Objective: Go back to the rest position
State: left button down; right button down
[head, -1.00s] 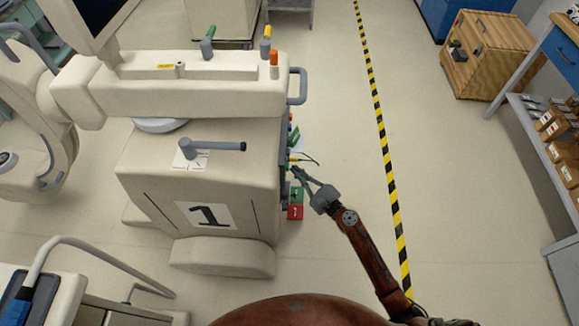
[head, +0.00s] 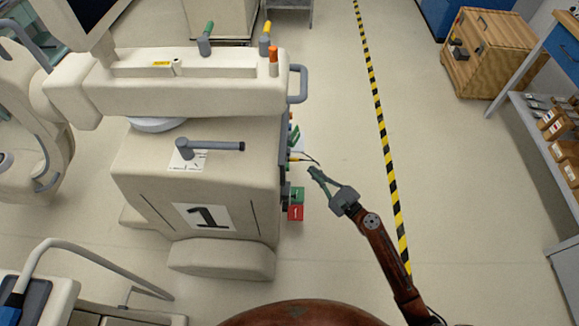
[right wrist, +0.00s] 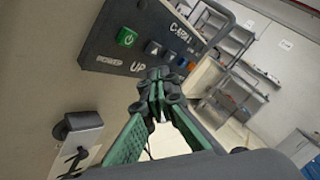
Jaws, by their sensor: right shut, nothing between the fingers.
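My right gripper (head: 316,173) is shut and empty in the head view. It hangs over the floor, a short gap to the right of the cart (head: 200,178) marked 1. In the right wrist view, its green fingers (right wrist: 157,95) meet at the tips. They appear in front of the cart's dark panel (right wrist: 145,50), which has a green power button (right wrist: 127,38) and an UP arrow button (right wrist: 153,47). My left gripper is not in view.
A red and green box (head: 296,205) and a yellow-tipped cable (head: 303,158) stick out from the cart's right side. A wooden crate (head: 490,55) and a shelf bench (head: 545,130) stand further right. Floor between is clear.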

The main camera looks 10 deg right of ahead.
dwell(0.4)
